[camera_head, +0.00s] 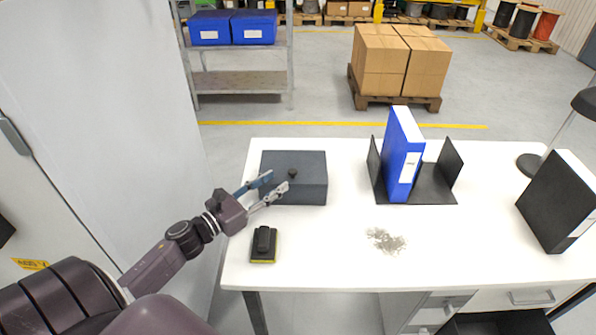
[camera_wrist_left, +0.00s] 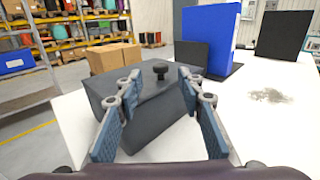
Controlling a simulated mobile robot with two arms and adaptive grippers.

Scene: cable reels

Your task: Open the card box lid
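The card box (camera_head: 308,190) is dark grey and stands at the left of the white table, its lid (camera_head: 312,162) on top with a small black knob (camera_head: 292,173). The lid looks closed in the head view. In the left wrist view the box (camera_wrist_left: 150,118) lies ahead, and its knob (camera_wrist_left: 161,69) shows just beyond the fingertips. My left gripper (camera_head: 277,183) is open, with its fingers apart at the box's left side, near the knob. It also shows in the left wrist view (camera_wrist_left: 158,80), with nothing between its fingers. My right gripper is not in view.
A black and yellow brush-like item (camera_head: 264,244) lies in front of the box. A blue binder (camera_head: 404,155) stands in a black holder (camera_head: 430,188) to the right. Grey debris (camera_head: 385,240) lies on the table (camera_head: 330,255). A black binder (camera_head: 558,202) and a lamp (camera_head: 530,164) are farther right.

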